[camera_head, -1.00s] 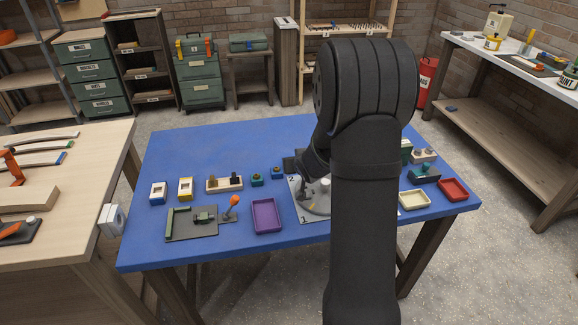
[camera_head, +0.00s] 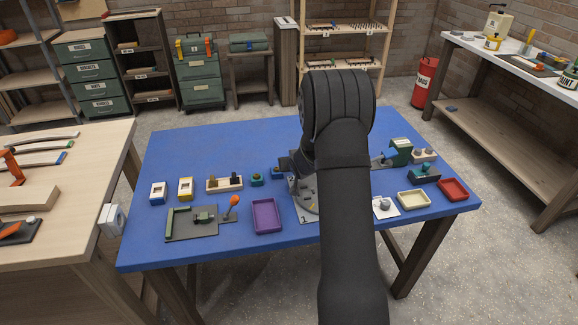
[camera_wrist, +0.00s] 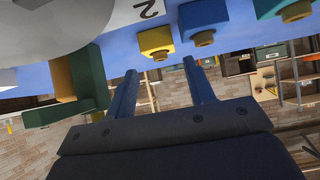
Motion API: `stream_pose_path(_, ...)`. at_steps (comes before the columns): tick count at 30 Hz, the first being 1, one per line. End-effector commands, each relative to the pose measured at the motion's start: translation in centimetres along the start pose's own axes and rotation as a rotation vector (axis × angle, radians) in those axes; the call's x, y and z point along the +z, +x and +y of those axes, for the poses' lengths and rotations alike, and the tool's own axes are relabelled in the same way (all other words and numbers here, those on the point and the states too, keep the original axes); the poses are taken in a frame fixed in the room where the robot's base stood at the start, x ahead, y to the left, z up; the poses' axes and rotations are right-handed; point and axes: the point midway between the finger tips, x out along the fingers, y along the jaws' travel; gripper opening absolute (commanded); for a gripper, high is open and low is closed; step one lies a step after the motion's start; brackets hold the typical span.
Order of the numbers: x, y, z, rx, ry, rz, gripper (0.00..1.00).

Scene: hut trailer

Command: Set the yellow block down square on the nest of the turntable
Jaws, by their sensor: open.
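The yellow block (camera_wrist: 155,41), with a round knob, shows in the wrist view beside the white plate marked "2" (camera_wrist: 138,10). My gripper (camera_wrist: 160,66) is open, its two fingers apart with nothing between them. The yellow block lies just past the fingertips; I cannot tell the exact gap. The grey turntable disc (camera_wrist: 45,22) fills the upper left there. In the head view, the turntable (camera_head: 304,196) is partly covered by my arm, and I cannot make out the yellow block or my fingertips. The nest is not clearly visible.
A blue block (camera_wrist: 203,20) stands close by the yellow one, with a teal block (camera_wrist: 280,8) farther right. A green fixture (camera_wrist: 88,80) rises left of my fingers. A purple tray (camera_head: 267,216) stands left of the turntable, a cream tray (camera_head: 414,200) to its right.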

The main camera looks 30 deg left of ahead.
Motion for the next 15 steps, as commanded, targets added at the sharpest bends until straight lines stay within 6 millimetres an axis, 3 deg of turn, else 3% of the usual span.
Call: stream_pose_path(15, 0.0, 5.6, 0.0, 0.000, 0.000, 0.000, 0.49)
